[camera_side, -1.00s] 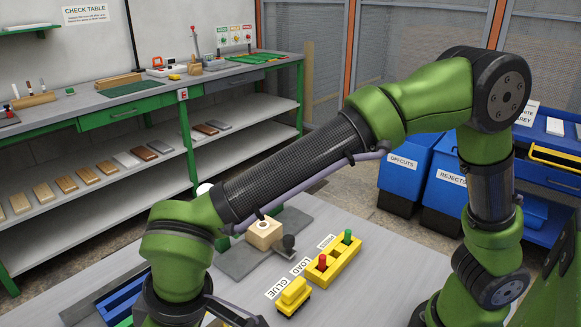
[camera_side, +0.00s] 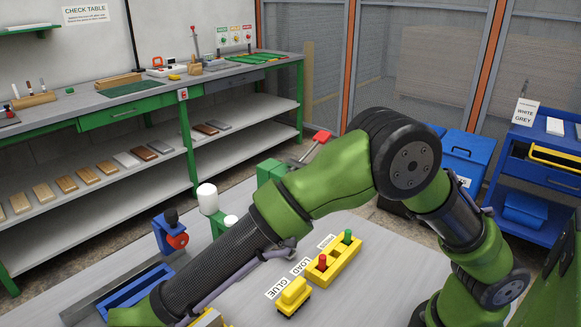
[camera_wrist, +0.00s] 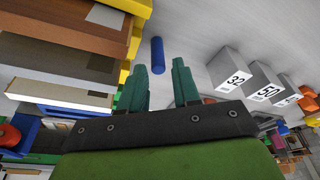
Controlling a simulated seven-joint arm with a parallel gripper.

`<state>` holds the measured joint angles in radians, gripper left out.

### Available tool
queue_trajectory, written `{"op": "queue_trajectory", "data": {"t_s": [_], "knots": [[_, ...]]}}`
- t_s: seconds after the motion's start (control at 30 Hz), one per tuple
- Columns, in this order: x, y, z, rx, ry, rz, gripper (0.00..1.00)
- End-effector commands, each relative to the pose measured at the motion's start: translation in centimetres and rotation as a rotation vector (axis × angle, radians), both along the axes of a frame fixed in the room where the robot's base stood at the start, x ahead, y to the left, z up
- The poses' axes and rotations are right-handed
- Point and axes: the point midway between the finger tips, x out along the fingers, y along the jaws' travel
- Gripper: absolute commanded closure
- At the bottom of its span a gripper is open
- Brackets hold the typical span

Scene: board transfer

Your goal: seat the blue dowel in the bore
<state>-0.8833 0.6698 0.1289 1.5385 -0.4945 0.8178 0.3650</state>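The blue dowel (camera_wrist: 157,56) shows in the wrist view, just beyond and between my fingertips, over the grey table top. I cannot tell whether it touches a finger. My gripper (camera_wrist: 160,77) has two teal fingers spread apart, with a gap between them and nothing clamped. In the side view my gripper is out of sight past the lower left, and the dowel is not visible. The pale wooden block with a round hole is hidden behind my arm in the side view. I cannot make it out in the wrist view.
Stacked boards (camera_wrist: 70,62) stand close on the left in the wrist view. Numbered grey blocks (camera_wrist: 231,68) stand on the right. In the side view a yellow button box (camera_side: 334,262), a yellow glue item (camera_side: 292,296), a white container (camera_side: 207,198) and a blue tray (camera_side: 135,290) surround my arm.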

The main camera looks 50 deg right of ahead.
Motion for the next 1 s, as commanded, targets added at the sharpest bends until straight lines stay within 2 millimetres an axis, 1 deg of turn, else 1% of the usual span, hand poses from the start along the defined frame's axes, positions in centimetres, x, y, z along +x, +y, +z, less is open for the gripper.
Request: {"op": "queue_trajectory", "data": {"t_s": [0.33,0.43,0.63,0.67,0.8,0.87,1.0], "knots": [[1.4,0.6,-4.3,-0.002,0.001,0.000,0.69],[1.5,0.7,-4.8,-0.001,-0.001,0.000,0.69],[1.5,0.7,-4.8,0.001,-0.001,-0.001,0.69],[1.5,0.7,-4.8,0.001,-0.001,-0.001,0.70],[1.5,0.7,-4.8,0.000,0.000,0.000,0.92],[1.5,0.7,-4.8,0.000,0.000,0.000,1.00],[1.5,0.7,-4.8,0.000,0.000,0.000,1.00]]}}
